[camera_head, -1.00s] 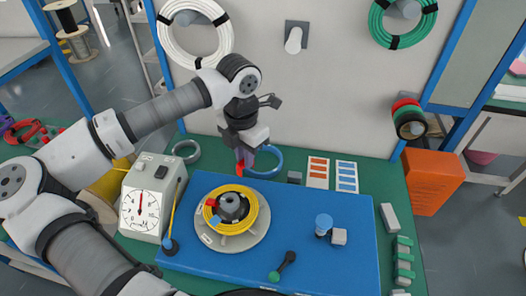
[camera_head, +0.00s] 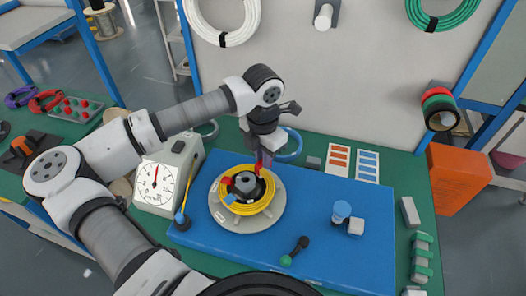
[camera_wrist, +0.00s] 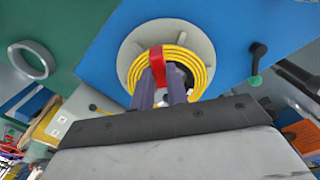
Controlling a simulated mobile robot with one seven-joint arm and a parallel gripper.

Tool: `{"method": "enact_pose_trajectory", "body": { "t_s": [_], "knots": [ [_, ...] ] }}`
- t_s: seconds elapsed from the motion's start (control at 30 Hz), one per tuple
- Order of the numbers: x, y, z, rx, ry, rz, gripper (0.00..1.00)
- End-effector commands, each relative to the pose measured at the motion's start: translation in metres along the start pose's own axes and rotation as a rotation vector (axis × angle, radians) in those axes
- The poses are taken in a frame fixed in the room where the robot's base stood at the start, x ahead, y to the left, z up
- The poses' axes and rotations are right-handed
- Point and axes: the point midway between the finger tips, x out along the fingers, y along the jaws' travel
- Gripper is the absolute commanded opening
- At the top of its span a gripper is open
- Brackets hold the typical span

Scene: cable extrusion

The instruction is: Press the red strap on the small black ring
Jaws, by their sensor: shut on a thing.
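A yellow cable coil (camera_head: 262,203) lies around a dark central hub (camera_head: 246,184) on a round grey plate (camera_head: 231,219). My gripper (camera_head: 262,168) is shut on a red strap (camera_wrist: 156,60), low at the coil's far right edge in the head view. In the wrist view, the coil (camera_wrist: 203,70) lies beneath the strap, which extends past my fingertips (camera_wrist: 161,88); contact is unclear. Another red piece (camera_head: 227,181) and a blue piece (camera_head: 231,199) sit at the coil's left side. I cannot single out a separate small black ring there; the hub is partly hidden.
A dial gauge box (camera_head: 158,178) stands left of the plate. A blue-topped peg (camera_head: 341,209), a white block (camera_head: 355,226) and a black-and-green handle (camera_head: 295,250) occupy the blue board (camera_head: 325,245). A blue ring (camera_head: 294,143) lies behind my gripper.

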Motion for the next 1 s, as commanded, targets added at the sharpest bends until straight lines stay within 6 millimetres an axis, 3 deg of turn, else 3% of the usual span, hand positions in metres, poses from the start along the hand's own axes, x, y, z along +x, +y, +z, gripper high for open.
{"method": "enact_pose_trajectory", "body": {
  "t_s": [0.57,1.0],
  "knots": [
    [0.001,0.0,0.0,0.0,0.0,0.0,0.02],
    [0.016,0.0,0.0,0.0,0.0,0.001,0.02]
  ]
}}
